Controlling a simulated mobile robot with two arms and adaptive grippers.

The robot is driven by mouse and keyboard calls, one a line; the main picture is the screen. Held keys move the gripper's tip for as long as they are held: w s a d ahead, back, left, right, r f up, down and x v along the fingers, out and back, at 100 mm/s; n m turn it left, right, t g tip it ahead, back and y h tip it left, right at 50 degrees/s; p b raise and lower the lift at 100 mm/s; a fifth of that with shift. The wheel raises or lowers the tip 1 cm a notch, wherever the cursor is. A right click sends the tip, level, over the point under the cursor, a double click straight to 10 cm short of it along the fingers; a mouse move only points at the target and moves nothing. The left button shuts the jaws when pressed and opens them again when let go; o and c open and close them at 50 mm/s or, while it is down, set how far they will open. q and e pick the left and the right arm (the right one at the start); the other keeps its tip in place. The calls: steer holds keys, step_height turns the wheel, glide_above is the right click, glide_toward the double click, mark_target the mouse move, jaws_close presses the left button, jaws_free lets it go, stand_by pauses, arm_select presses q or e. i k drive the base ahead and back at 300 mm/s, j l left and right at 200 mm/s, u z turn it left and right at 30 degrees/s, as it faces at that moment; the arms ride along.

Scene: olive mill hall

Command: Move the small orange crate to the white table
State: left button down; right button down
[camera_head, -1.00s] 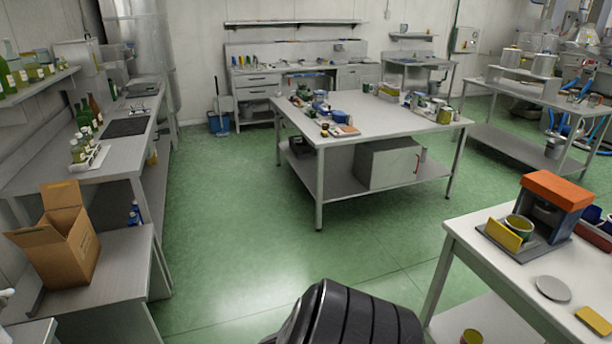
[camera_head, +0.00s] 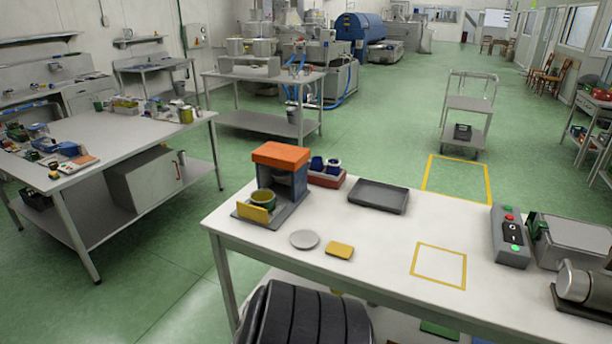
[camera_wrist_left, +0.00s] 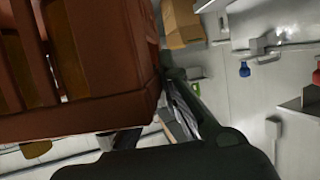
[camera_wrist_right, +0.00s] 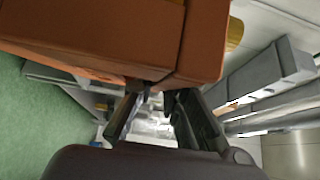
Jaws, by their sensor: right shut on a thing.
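The small orange crate (camera_wrist_left: 75,60) fills the upper left of the left wrist view, close up, with slatted openings. It also shows across the top of the right wrist view (camera_wrist_right: 110,35). My right gripper (camera_wrist_right: 155,95) is shut on the crate's lower edge. My left gripper (camera_wrist_left: 160,95) is at the crate's corner; one finger is partly hidden behind the crate, so its grip is unclear. The white table (camera_head: 370,243) stands ahead in the head view. Neither the crate nor the grippers show in the head view.
On the white table are an orange-topped press (camera_head: 277,180), a dark grey tray (camera_head: 379,196), a grey disc (camera_head: 304,239), a yellow block (camera_head: 340,250) and a button box (camera_head: 510,237). A yellow-outlined square (camera_head: 438,283) is bare. Another worktable (camera_head: 130,135) stands left; green floor lies between.

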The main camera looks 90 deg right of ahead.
mark_target(426, 266)
steer(key=k+l+z, duration=0.1)
steer(key=z, duration=0.35)
steer(key=k+l+z, duration=0.1)
steer(key=l+z, duration=0.15)
steer(key=z, duration=0.25)
steer(key=l+z, duration=0.2)
steer(key=z, duration=0.25)
steer(key=l+z, duration=0.25)
steer(key=z, duration=0.2)
steer(key=l+z, duration=0.25)
steer(key=z, duration=0.2)
steer(key=l+z, duration=0.25)
steer(key=z, duration=0.25)
steer(key=i+l+z, duration=0.1)
steer(key=z, duration=0.35)
steer(key=l, duration=0.05)
